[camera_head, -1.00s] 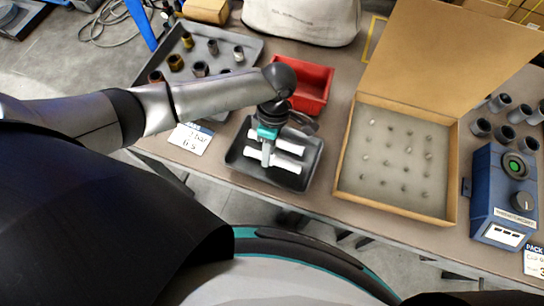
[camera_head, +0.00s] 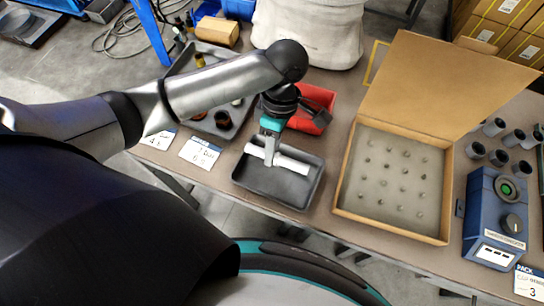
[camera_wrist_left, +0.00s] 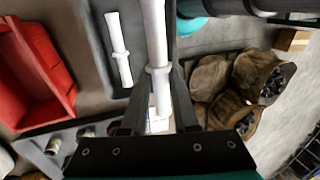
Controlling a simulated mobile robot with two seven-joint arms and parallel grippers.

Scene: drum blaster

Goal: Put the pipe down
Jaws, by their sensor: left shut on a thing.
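My left gripper (camera_head: 272,152) is shut on a white pipe (camera_head: 291,164), with its fingers around the pipe's middle. The held pipe appears above the far part of a dark tray (camera_head: 275,187). In the left wrist view, the held pipe (camera_wrist_left: 155,35) runs between the gripper fingers (camera_wrist_left: 160,85). A second white pipe (camera_wrist_left: 118,48) lies beside it in the tray (camera_wrist_left: 93,50) in that view. In the head view, I cannot make out the second pipe; the arm and held pipe may hide it. My right gripper is not in view.
A red bin (camera_head: 317,98) stands behind the tray. An open cardboard box (camera_head: 392,225) with small pegs stands to its right, and a blue device (camera_head: 485,220) farther right. A grey tray of fittings (camera_head: 226,129) is at left. Most of the dark tray's near floor is clear.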

